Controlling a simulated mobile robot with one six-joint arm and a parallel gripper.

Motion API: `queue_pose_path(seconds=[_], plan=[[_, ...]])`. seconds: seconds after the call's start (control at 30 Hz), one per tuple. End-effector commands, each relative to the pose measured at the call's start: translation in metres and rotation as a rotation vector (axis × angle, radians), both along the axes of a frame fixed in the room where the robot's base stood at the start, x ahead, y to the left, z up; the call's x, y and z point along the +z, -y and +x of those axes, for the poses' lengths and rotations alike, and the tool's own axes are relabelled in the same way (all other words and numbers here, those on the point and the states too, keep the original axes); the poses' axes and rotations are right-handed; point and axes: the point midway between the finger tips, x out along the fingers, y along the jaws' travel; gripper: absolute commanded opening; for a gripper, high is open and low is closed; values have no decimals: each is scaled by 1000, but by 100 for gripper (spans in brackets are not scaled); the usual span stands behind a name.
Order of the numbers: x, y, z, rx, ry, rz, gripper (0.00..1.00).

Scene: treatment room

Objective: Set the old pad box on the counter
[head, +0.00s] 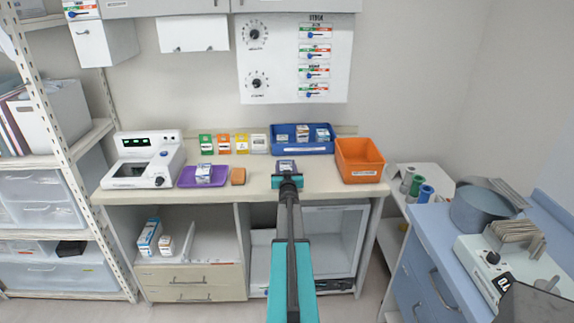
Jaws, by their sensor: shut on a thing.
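My gripper (288,181) is at the middle of the counter (255,186), at the end of my outstretched arm. It is shut on a small white and purple-blue box (286,165), which shows just beyond the fingers. The fingers hide its lower part, and its label is too small to read, so I cannot tell for sure that it is the old pad box. The box is at or just above the counter top; I cannot tell whether it touches.
A purple tray (186,182) with a small box (204,173) and a brown block (238,176) lie left of my gripper. A blue tray (302,150) with several boxes stands behind, an orange bin (359,158) to the right.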

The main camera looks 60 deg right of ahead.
Motion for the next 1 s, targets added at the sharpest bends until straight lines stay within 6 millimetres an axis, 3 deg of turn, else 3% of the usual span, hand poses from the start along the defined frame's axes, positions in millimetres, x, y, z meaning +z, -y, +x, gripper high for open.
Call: queue_pose_path(seconds=[0.53,0.57,0.67,1.0], plan=[[-6,0,0,-1,1,-1,22],[-6,0,0,-1,0,0,48],[-5,0,-1,-1,0,0,64],[-5,0,-1,-1,0,0,64]])
